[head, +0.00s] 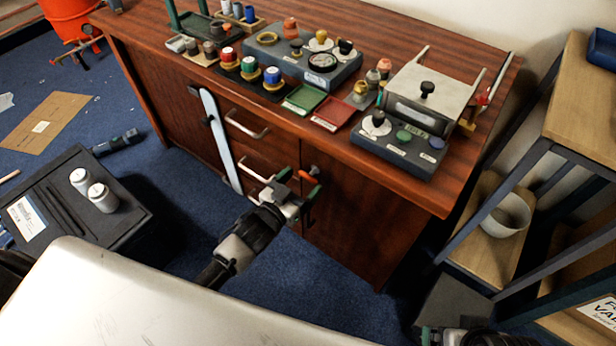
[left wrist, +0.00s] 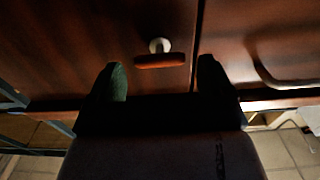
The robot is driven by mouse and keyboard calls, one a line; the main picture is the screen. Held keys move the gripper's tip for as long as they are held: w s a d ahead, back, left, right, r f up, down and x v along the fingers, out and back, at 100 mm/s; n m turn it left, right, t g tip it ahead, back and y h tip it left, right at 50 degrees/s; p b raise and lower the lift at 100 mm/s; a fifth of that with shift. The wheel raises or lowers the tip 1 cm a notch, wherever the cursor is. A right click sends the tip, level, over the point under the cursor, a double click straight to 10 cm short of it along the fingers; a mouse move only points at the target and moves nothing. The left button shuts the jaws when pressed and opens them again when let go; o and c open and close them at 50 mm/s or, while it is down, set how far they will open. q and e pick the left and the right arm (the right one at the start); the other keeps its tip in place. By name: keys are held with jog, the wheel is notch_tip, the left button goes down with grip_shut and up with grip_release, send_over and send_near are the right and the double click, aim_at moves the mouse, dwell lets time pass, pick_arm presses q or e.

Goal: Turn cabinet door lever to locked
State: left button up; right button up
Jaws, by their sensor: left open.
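The cabinet door lever (head: 307,177) is a small orange handle on the brown right-hand door (head: 353,216) of the wooden cabinet. In the left wrist view the lever (left wrist: 160,62) lies crosswise below a pale round pivot (left wrist: 159,46). My left gripper (head: 300,183) is open just in front of the lever. In the left wrist view its two dark green fingertips (left wrist: 162,78) stand on either side of the lever, with gaps; I see no contact. My right gripper (head: 431,336) shows only partly at the bottom edge, and its jaws are unclear.
Drawers with metal handles (head: 247,125) and a long pale bar (head: 220,138) are left of the door. The cabinet top holds control boxes (head: 402,146) and trays. A shelf rack (head: 548,150) stands at right, a black case (head: 73,205) at left. Blue carpet lies between.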

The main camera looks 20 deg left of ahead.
aim_at(306, 179)
pick_arm(q)
jog(key=shift+x, duration=1.55)
jog(key=shift+c, duration=0.3)
jog(key=c, duration=0.9)
jog(key=shift+o, duration=0.2)
